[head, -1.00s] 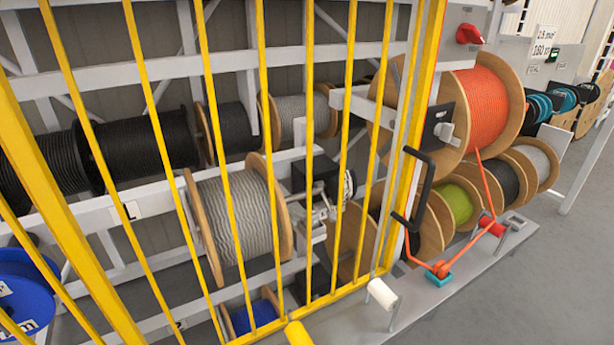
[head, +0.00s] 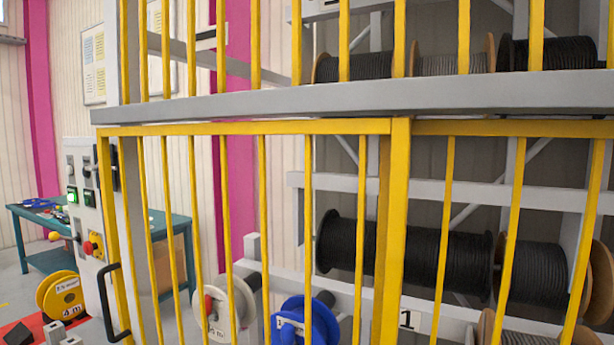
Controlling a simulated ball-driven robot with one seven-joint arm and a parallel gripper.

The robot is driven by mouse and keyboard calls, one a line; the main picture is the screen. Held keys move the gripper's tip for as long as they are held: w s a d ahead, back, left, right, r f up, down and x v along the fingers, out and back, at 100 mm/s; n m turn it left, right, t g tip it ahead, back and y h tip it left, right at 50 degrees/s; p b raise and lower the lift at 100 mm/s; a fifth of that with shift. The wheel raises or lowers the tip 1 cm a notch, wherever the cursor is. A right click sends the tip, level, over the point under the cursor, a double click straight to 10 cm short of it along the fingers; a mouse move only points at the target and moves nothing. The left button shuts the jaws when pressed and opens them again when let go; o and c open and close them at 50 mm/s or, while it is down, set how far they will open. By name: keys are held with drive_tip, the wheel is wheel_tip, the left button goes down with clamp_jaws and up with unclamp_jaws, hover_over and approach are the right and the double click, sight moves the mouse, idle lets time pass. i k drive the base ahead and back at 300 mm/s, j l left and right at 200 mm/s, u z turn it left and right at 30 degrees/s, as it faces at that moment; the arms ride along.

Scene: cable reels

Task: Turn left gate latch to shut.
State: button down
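The left gate (head: 263,190) is a yellow barred frame across the left and middle of the head view. It hangs below a grey horizontal beam. A black bent handle (head: 113,302) is on its left edge, low down. A dark plate-like part (head: 115,165) shows higher at that same edge. It may be the latch, but it is too small to tell which way it is turned. My gripper is not in view.
A control panel (head: 83,190) with a lit green button and a red knob on yellow stands at the left. A teal table (head: 35,220) is behind it. A yellow reel (head: 60,297) is lower left. Black cable reels (head: 405,255) and a blue reel (head: 305,322) are behind the bars.

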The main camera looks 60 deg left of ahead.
sight(90, 168)
drive_tip(key=u, duration=2.4)
